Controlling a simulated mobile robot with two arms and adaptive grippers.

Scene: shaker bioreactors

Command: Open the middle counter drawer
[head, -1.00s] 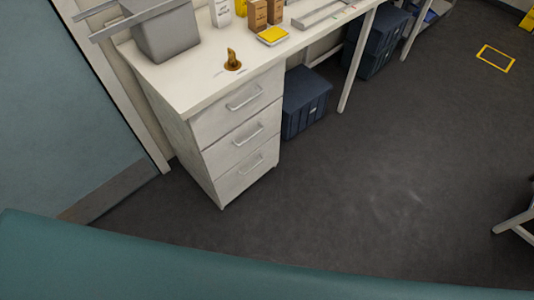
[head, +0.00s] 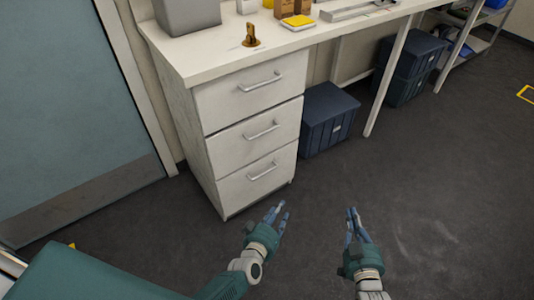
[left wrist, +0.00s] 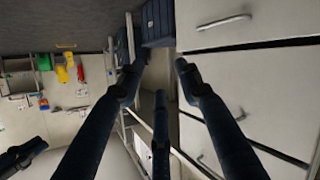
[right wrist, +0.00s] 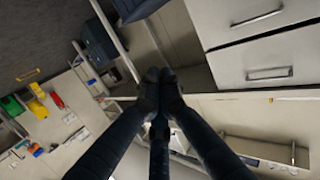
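The white counter drawer unit has three stacked drawers, all closed flush. The middle drawer (head: 232,148) has a metal bar handle (head: 262,131), between the top drawer (head: 235,104) and the bottom drawer (head: 240,189). My left gripper (head: 278,213) is open and empty, in front of and below the unit. The left wrist view shows its fingers apart, with drawer fronts to the right. My right gripper (head: 351,214) is further right over the floor, apart from the drawers. In the right wrist view its fingertips (right wrist: 159,77) meet with nothing visible between them.
On the counter (head: 208,60) stand a grey container (head: 188,14), a brass-coloured object (head: 250,36) and a yellow-topped item (head: 298,22). A dark blue box (head: 327,120) is under the counter right of the drawers. The floor in front is open. A door (head: 65,90) is at the left.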

